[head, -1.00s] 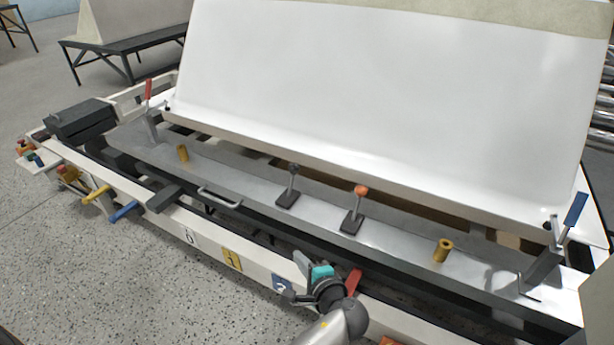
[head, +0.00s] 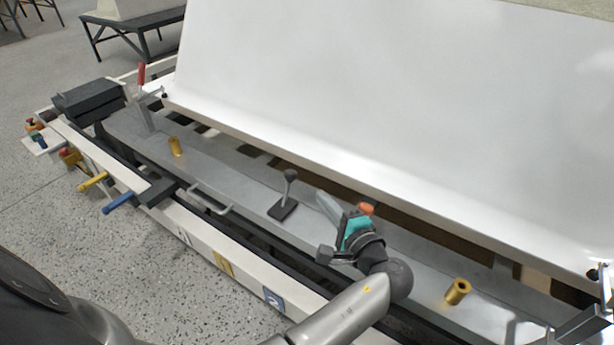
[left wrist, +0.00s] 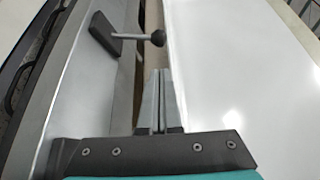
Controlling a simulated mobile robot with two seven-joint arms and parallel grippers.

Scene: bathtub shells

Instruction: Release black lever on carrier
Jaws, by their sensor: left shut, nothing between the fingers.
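The black lever (head: 289,180) has a round black knob on a thin rod. It stands on a dark square base (head: 283,210) on the grey carrier plate (head: 240,180). In the left wrist view the black lever (left wrist: 130,36) lies just beyond the fingertips, its rod reaching right to the knob. My left gripper (head: 326,204) is over the plate, to the right of the lever and apart from it in the head view. Its fingers are shut and empty, and they also show in the left wrist view (left wrist: 158,78). My right gripper is not seen.
An orange-knobbed lever (head: 366,208) is partly hidden behind my left gripper. The large white shell (head: 390,100) rises behind. A handle (head: 212,198) and a white front rail (head: 205,245) lie in front.

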